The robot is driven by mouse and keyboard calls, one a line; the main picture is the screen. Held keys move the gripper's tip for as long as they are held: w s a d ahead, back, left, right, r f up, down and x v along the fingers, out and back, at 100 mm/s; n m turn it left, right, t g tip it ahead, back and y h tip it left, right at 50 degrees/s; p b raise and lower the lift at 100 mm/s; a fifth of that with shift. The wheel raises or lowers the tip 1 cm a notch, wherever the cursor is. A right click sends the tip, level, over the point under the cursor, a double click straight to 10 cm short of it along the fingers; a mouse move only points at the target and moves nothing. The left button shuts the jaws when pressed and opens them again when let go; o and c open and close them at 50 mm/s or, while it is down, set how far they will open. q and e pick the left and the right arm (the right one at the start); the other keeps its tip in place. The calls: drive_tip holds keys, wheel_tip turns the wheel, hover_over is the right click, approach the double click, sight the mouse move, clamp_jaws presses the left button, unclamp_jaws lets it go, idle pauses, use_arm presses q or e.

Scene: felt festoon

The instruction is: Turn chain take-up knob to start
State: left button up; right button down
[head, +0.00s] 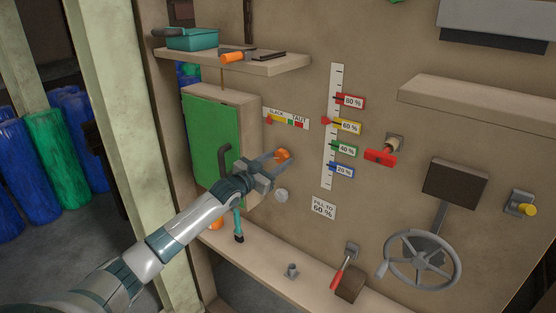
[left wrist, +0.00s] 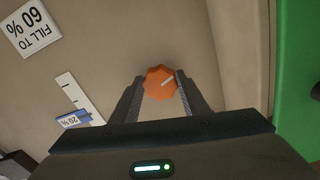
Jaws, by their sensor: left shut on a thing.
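The orange take-up knob (head: 283,154) sits on the beige panel, right of the green cabinet door and below the slack/taut gauge (head: 286,119). The gauge's red pointer is too small to read surely. No start mark shows beside the knob. My right gripper is not in view.
The green cabinet door (head: 211,142) with a dark handle stands close left of my gripper. A percent scale (head: 333,125) with coloured tags, a red valve handle (head: 380,156) and a handwheel (head: 424,260) are to the right. A ledge (head: 262,262) runs below.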

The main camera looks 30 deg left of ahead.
use_arm(q)
drive_tip(key=n, duration=0.4)
drive_tip(key=shift+d+f+n, duration=0.1)
drive_tip(key=shift+f+n, duration=0.05)
drive_tip(key=shift+n, duration=0.25)
drive_tip(key=o, duration=1.1)
drive_tip(key=shift+c, duration=0.2)
drive_tip(key=shift+s, duration=0.15)
drive_tip(key=s+a+b, duration=0.1)
drive_tip(key=s+b, duration=0.5)
drive_tip(key=s, duration=1.1)
drive_tip(key=shift+a, duration=0.2)
drive_tip(key=shift+f, duration=0.1)
